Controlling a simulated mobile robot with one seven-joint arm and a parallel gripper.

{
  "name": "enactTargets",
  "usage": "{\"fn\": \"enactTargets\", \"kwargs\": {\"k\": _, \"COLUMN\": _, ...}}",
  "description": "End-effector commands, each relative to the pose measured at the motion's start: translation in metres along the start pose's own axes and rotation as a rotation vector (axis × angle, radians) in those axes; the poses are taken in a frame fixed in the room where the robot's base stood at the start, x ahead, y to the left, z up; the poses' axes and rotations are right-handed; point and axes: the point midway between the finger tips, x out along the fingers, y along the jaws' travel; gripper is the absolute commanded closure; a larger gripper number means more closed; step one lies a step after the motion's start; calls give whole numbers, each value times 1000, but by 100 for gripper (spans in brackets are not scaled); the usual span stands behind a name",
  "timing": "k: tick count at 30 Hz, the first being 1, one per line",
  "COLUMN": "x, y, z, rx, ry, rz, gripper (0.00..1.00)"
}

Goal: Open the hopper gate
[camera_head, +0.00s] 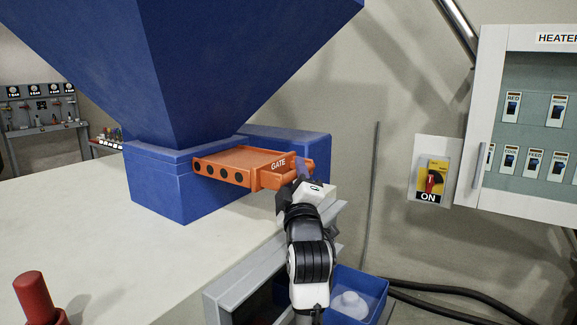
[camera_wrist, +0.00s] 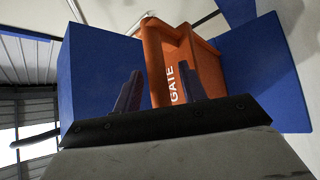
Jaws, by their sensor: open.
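The hopper gate (camera_head: 243,165) is an orange slide marked "GATE", with a row of dark holes along its side. It sits in the blue block at the foot of the big blue hopper (camera_head: 225,60). My gripper (camera_head: 303,170) is at the gate's right end, beside its orange handle. In the wrist view, the fingers of my gripper (camera_wrist: 160,76) are apart, with an orange upright part of the gate (camera_wrist: 157,65) between them. I cannot tell whether either finger touches it. In the head view my gripper partly hides the handle.
The pale table (camera_head: 70,220) lies left of my arm. A blue bin (camera_head: 370,287) with a whitish object stands below right. A wall switch marked "ON" (camera_head: 432,180) and a heater panel (camera_head: 535,120) are at the right. A red post (camera_head: 38,298) stands front left.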

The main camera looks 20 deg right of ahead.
Motion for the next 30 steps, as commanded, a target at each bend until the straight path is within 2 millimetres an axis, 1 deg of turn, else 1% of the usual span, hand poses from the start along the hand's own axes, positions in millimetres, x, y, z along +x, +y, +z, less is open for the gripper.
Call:
{"fn": "enactTargets", "kwargs": {"k": 3, "x": 0, "y": 4, "z": 1, "rx": -1, "ry": -1, "rz": 1, "gripper": 59}}
{"fn": "enactTargets", "kwargs": {"k": 13, "x": 0, "y": 4, "z": 1, "rx": -1, "ry": -1, "rz": 1, "gripper": 59}}
{"fn": "enactTargets", "kwargs": {"k": 22, "x": 0, "y": 4, "z": 1, "rx": -1, "ry": -1, "rz": 1, "gripper": 98}}
{"fn": "enactTargets", "kwargs": {"k": 23, "x": 0, "y": 4, "z": 1, "rx": -1, "ry": -1, "rz": 1, "gripper": 100}}
{"fn": "enactTargets", "kwargs": {"k": 30, "x": -1, "y": 5, "z": 2, "rx": -1, "ry": -1, "rz": 2, "gripper": 100}}
